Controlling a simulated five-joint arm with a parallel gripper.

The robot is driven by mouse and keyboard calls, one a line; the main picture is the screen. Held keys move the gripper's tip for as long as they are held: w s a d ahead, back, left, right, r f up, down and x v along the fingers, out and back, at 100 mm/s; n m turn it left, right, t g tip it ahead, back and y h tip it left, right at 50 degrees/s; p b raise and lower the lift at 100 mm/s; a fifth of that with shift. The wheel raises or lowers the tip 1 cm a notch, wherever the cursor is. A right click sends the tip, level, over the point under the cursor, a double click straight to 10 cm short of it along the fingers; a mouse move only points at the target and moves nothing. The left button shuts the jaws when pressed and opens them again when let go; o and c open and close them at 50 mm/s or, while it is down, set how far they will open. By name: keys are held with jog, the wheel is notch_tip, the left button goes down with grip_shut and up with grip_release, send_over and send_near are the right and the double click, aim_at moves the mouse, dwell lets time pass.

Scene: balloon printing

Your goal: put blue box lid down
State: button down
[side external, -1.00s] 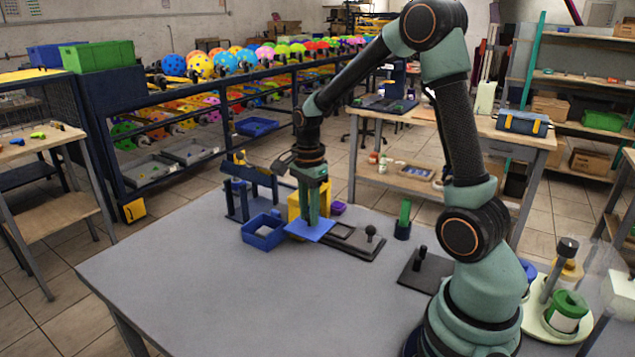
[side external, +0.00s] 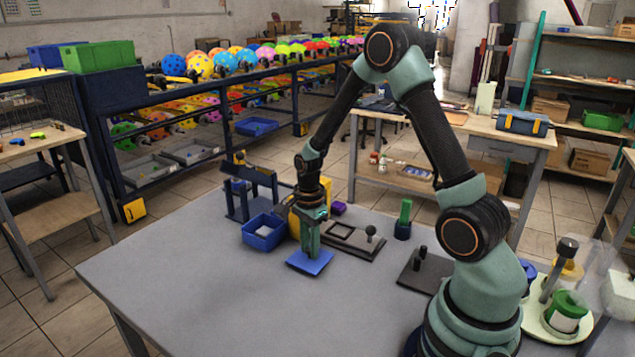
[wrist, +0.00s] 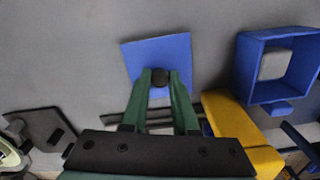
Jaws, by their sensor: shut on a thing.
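The blue box lid (side external: 310,263) is a flat blue square close to the grey tabletop in front of the blue box; I cannot tell whether it touches the table. My gripper (side external: 309,252) points down and is shut on the lid's dark knob. In the wrist view the lid (wrist: 158,62) lies beyond the fingertips of my gripper (wrist: 160,80), with the round black knob between them. The open blue box (side external: 264,242) stands left of my gripper with a pale block inside. The box also shows at the right of the wrist view (wrist: 244,70).
A yellow block (wrist: 240,130) is close beside my gripper. A dark plate with a frame and knob (side external: 352,238) lies right of it. A blue stand (side external: 240,190), a green cylinder (side external: 404,215) and a dark base (side external: 422,272) are around. The table's front left is clear.

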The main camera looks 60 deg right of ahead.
aim_at(309, 249)
jog(key=shift+f, duration=0.1)
jog(key=c, duration=0.7)
grip_release()
notch_tip(309, 249, up, 12)
jog(key=f, duration=0.1)
jog(key=shift+s+a+r+n+t, duration=0.95)
jog(key=shift+s+a+r+n, duration=0.8)
jog(key=shift+n, duration=1.75)
jog(key=shift+s+a+r+n+t, duration=1)
jog(key=shift+a+r+n, duration=1.35)
jog(key=shift+n, duration=1.15)
jog(key=shift+s+a+r+n+t, duration=0.85)
jog(key=shift+s+a+r+n, duration=0.9)
jog(key=shift+n, duration=1.75)
jog(key=shift+w+a+r, duration=0.2)
jog(key=shift+w+a, duration=0.05)
jog(key=shift+a, duration=0.1)
